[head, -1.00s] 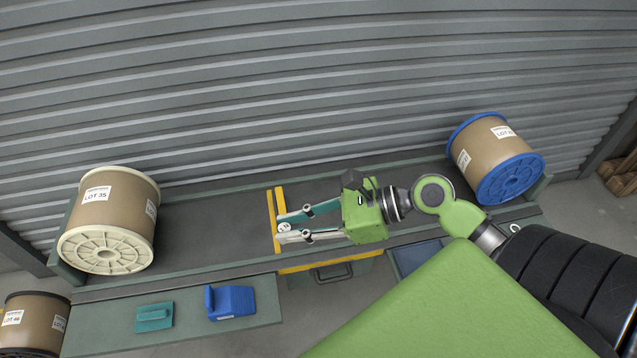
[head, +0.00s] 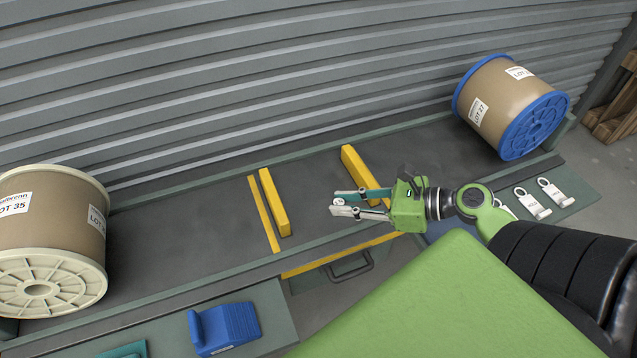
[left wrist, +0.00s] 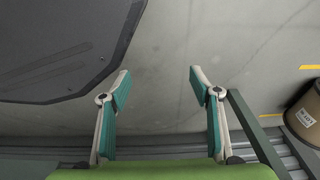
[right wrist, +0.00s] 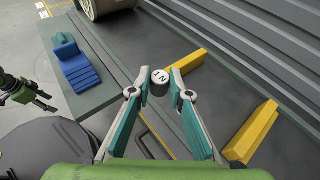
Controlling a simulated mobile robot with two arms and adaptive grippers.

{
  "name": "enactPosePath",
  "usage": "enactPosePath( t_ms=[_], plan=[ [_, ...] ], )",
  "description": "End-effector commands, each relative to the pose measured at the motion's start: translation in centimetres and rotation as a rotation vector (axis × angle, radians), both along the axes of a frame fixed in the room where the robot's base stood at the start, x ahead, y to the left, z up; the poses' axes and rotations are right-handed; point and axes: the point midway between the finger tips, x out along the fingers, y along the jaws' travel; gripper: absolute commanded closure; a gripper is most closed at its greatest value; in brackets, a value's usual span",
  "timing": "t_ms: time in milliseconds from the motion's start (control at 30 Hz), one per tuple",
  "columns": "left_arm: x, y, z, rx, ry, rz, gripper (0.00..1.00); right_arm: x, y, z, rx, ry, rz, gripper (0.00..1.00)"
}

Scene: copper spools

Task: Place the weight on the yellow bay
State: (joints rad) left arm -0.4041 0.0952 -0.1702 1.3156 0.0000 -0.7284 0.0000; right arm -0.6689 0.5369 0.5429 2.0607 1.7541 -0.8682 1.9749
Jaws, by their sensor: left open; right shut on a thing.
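The weight (head: 339,202) is a small grey cylinder with a pale marked top. It also shows in the right wrist view (right wrist: 160,82). My right gripper (head: 337,203) is shut on it, between the fingertips. The yellow bay is the dark strip (head: 318,198) of shelf between a left yellow bar (head: 275,202) and a right yellow bar (head: 360,167), with a yellow stripe (head: 310,263) along the front. The weight appears over the bay's front right part; its height above the surface is unclear. My left gripper (left wrist: 160,76) is open and empty over bare floor.
A cream-flanged spool (head: 50,235) stands at the left of the shelf and a blue-flanged spool (head: 512,105) at the right. A blue block with a handle (head: 225,328) lies on the lower ledge. White tags (head: 533,203) lie at right. The shelf between is clear.

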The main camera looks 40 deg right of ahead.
Motion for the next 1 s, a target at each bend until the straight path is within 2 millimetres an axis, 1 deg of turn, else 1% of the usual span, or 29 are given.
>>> enactPosePath(
  t_ms=[33, 100, 200, 300, 367, 433, 567, 700, 833, 867, 1000],
  plan=[
    [0.6, -0.1, -1.5, -0.001, -0.007, 0.001, 0.43, -0.3, -0.8, -2.7, -0.002, 0.002, -0.019, 1.00],
    [1.1, -0.2, -1.7, -0.001, -0.011, 0.002, 0.43, -0.5, -1.7, -4.1, -0.003, 0.003, -0.040, 1.00],
    [1.7, -0.2, -1.8, -0.001, -0.014, 0.003, 0.43, -0.8, -2.7, -5.4, -0.008, 0.004, -0.061, 1.00],
    [2.1, -0.3, -1.6, -0.002, -0.017, 0.004, 0.43, -0.9, -3.3, -6.1, -0.011, 0.004, -0.074, 1.00],
    [2.3, -0.3, -1.4, -0.003, -0.020, 0.004, 0.43, -0.7, -3.4, -6.4, -0.012, 0.003, -0.077, 1.00],
    [2.8, -0.4, -0.9, -0.003, -0.025, 0.005, 0.43, 0.0, -3.3, -6.7, -0.011, 0.001, -0.077, 1.00],
    [3.9, -0.6, 0.9, -0.005, -0.038, 0.008, 0.43, 2.4, -2.8, -7.7, -0.013, -0.002, -0.076, 1.00],
    [5.1, -0.7, 3.4, -0.006, -0.053, 0.010, 0.43, 5.3, -2.2, -9.0, -0.012, -0.002, -0.077, 1.00],
    [5.8, -0.8, 5.9, -0.007, -0.065, 0.013, 0.43, 7.9, -1.6, -10.2, -0.012, -0.001, -0.077, 1.00],
    [6.0, -0.8, 6.5, -0.008, -0.069, 0.013, 0.43, 8.4, -1.5, -10.5, -0.013, -0.002, -0.077, 1.00],
    [6.5, -0.8, 9.2, -0.009, -0.084, 0.016, 0.43, 9.5, -1.2, -12.3, -0.010, 0.002, -0.079, 1.00]
  ],
)
